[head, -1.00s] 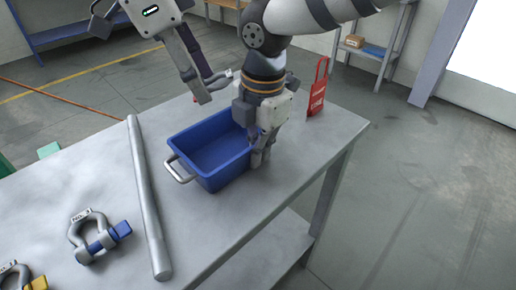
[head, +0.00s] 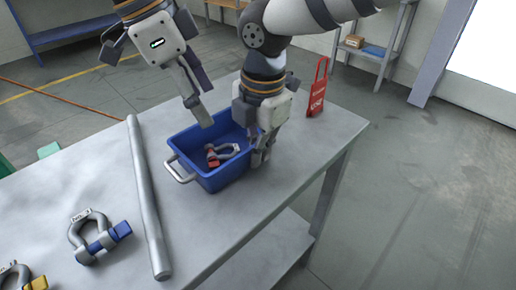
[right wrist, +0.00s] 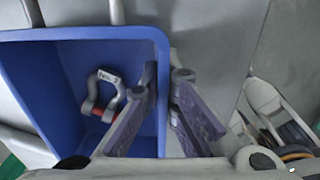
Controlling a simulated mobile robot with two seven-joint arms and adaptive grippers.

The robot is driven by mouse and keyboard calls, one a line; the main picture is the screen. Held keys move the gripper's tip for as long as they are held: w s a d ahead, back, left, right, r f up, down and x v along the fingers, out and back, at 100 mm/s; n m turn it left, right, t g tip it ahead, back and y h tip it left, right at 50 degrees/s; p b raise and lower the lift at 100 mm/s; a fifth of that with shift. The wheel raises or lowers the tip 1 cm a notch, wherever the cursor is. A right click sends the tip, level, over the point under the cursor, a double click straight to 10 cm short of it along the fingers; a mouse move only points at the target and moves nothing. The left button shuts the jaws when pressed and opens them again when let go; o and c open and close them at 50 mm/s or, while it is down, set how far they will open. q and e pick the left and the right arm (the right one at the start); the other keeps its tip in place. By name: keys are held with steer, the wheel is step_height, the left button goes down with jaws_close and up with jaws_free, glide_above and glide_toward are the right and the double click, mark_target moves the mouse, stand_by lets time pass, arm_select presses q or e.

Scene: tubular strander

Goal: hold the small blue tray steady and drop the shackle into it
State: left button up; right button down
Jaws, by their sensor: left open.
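The small blue tray (head: 185,150) stands on the workbench with its metal handle facing left. A grey shackle with a red pin (head: 222,154) lies inside it; the shackle also shows in the right wrist view (right wrist: 104,97). My left gripper (head: 207,103) is open and empty above the tray's back left part, apart from the shackle. My right gripper (head: 263,152) is at the tray's right wall. In the right wrist view its fingers (right wrist: 166,82) straddle the wall, one inside and one outside, and look closed on it.
A long grey bar (head: 148,200) lies left of the tray on the workbench (head: 215,230). A shackle with a blue pin (head: 95,238) lies beyond the bar, and a yellow-pinned one (head: 20,276) at lower left.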

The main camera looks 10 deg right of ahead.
arm_select(q)
steer(key=v, duration=1.2)
arm_select(e)
steer(key=c, duration=2.3)
jaws_free()
steer(key=o, duration=0.6)
steer(key=shift+r, duration=0.1)
